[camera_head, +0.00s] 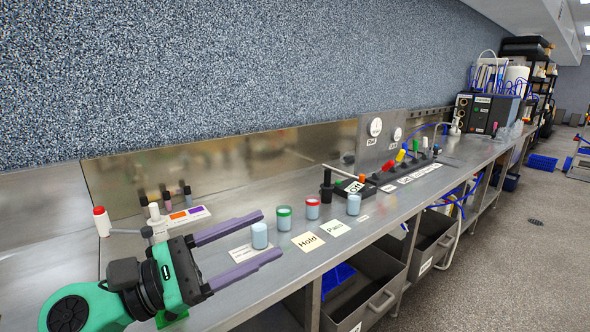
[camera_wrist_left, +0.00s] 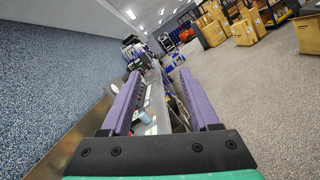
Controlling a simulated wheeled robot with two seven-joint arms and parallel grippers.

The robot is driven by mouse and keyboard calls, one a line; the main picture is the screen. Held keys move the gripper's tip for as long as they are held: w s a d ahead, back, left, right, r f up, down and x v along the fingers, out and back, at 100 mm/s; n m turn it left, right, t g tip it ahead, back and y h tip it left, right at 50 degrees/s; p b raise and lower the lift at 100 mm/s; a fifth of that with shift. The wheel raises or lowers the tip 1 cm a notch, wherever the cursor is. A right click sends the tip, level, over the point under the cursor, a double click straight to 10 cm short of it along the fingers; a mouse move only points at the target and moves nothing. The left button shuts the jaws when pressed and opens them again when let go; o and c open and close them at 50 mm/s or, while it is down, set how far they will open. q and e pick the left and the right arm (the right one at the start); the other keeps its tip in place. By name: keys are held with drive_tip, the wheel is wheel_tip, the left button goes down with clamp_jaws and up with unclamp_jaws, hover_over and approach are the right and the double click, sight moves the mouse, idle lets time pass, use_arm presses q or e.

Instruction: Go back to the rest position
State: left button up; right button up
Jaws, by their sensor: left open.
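My left gripper (camera_head: 256,241) reaches in from the lower left over the metal bench (camera_head: 215,296). Its two purple fingers are spread apart with nothing held. A white-blue jar (camera_head: 259,236) shows between the fingers in the head view; I cannot tell its depth relative to them. In the left wrist view the open fingers (camera_wrist_left: 165,98) point along the bench, with small bench items blurred between them. My right gripper is in neither view.
Several jars, one green-rimmed (camera_head: 284,218) and one red-rimmed (camera_head: 312,208), stand near the "Hold" card (camera_head: 308,241) and "Pass" card (camera_head: 335,228). A red-capped bottle (camera_head: 102,221) stands left. The floor (camera_head: 500,265) at right is largely clear.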

use_arm(q)
drive_tip(key=w+a+n+t+y, duration=0.3)
drive_tip(key=a+n+t+y, duration=0.25)
drive_tip(key=n, duration=0.65)
drive_tip(key=w+a+n+t+y, duration=0.4)
drive_tip(key=n+t, duration=0.3)
drive_tip(key=n, duration=0.5)
drive_tip(key=a+f+n+g+y, duration=0.3)
drive_tip(key=a+f+n+y, duration=0.25)
drive_tip(key=f+n, duration=0.45)
drive_tip(key=a+f+n+g+y, duration=0.4)
drive_tip(key=a+f+n+y, duration=0.15)
drive_tip(key=f+n, duration=0.4)
drive_tip(key=s+d+f+n+g+h, duration=0.35)
drive_tip(key=s+f+n+g, duration=0.7)
drive_tip(key=s+f, duration=0.95)
wheel_tip(320, 180, down, 21)
drive_tip(key=m+g, duration=0.2)
drive_tip(key=s+a+f+g, duration=0.1)
drive_tip(key=s+a+f, duration=0.2)
drive_tip(key=s+f, duration=1.4)
drive_tip(key=shift+s+f+y, duration=0.15)
drive_tip(key=shift+s+y, duration=0.1)
drive_tip(key=shift+y, duration=0.05)
